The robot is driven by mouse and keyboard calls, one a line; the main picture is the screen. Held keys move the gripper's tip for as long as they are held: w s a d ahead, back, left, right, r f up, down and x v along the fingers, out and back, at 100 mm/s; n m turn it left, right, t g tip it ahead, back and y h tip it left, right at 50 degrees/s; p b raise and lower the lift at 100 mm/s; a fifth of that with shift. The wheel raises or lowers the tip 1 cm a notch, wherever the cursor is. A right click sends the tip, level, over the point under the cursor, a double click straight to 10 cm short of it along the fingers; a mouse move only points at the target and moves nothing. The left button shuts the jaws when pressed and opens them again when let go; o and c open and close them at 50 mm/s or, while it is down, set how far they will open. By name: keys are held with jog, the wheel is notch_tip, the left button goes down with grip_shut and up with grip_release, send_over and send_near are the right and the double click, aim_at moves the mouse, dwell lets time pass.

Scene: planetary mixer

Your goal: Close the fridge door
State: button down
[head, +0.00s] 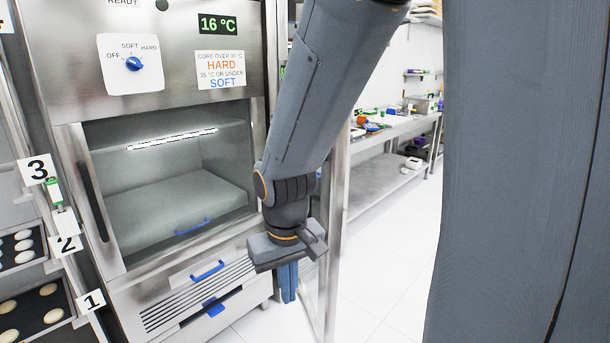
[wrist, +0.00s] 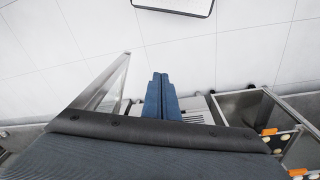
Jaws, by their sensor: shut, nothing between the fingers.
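A steel-framed panel (head: 335,230), which looks like an open door, stands edge-on just right of my gripper in the head view. A slanted metal frame (wrist: 105,85) shows left of my fingers in the wrist view. I cannot tell for certain which fridge this panel belongs to. My gripper (head: 289,282) points down with its blue fingers together and empty, in front of the steel cabinet's right side. The fingers (wrist: 161,98) also show together in the wrist view. My arm hides part of the panel and of the cabinet's right side.
The steel cabinet (head: 225,100) has a knob (head: 134,63), a 16 °C display (head: 217,24) and a dark vertical handle (head: 92,200). Numbered tray racks (head: 60,290) stand at the left. A bench (head: 395,130) with items stands behind right. White floor (head: 380,300) is clear at the right.

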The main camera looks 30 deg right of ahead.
jog(key=w+d+r+m+h+b, duration=0.15)
jog(key=w+d+r, duration=0.25)
jog(key=w+r, duration=0.4)
jog(key=m+t+h, duration=0.2)
jog(key=h, duration=0.3)
send_near(326, 192)
jog(key=x, duration=0.4)
jog(key=shift+w+d+f+p, duration=0.1)
jog(key=shift+w+d+p, duration=0.05)
jog(key=shift+p, duration=0.25)
